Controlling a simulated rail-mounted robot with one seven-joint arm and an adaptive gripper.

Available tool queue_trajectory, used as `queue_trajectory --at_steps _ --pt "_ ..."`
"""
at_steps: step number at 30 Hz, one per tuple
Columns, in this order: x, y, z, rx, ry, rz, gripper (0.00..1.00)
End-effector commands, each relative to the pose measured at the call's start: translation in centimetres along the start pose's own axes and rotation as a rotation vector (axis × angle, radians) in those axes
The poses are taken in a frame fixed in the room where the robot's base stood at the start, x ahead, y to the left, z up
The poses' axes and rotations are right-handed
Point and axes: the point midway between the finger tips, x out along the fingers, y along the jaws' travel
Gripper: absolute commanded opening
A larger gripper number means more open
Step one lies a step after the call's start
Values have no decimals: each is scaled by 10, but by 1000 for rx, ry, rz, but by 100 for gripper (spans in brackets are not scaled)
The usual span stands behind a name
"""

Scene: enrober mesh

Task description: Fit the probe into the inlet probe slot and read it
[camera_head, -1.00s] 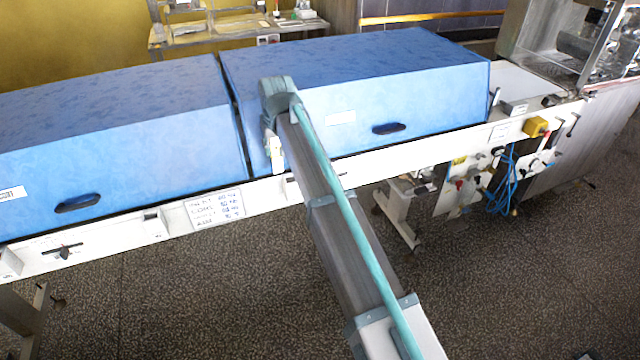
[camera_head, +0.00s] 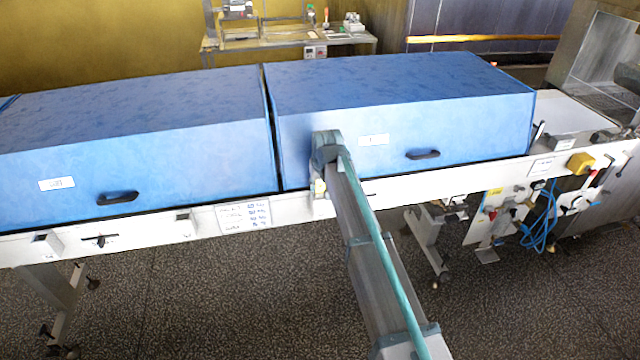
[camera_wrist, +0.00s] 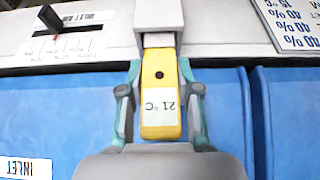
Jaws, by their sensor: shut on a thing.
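The yellow probe (camera_wrist: 160,60) is between the fingers of my gripper (camera_wrist: 160,92), which is shut on it. A white label or display on the probe reads 21 °C. The probe's far end meets a white block (camera_wrist: 160,15) on the rail and passes out of sight at its opening; how deep it sits I cannot tell. In the head view my gripper (camera_head: 319,185) is at the white rail (camera_head: 380,185), below the right blue hood (camera_head: 470,100). The probe is too small to make out clearly there.
A lever plate (camera_wrist: 62,40) and a settings card (camera_wrist: 292,22) flank the block. The left hood (camera_head: 200,140) is beside the right one. Both hoods have black handles. A yellow box (camera_head: 580,163) and blue cables (camera_head: 540,225) are at the right. The floor in front is open.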

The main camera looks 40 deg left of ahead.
Motion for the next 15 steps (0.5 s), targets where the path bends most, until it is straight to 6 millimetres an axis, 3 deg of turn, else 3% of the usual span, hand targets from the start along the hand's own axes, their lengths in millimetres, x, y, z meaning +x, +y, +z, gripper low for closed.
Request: queue_trajectory --at_steps 14,15 --pt "12 0 5 0 1 0 0" --pt "11 0 5 0 0 0 38"
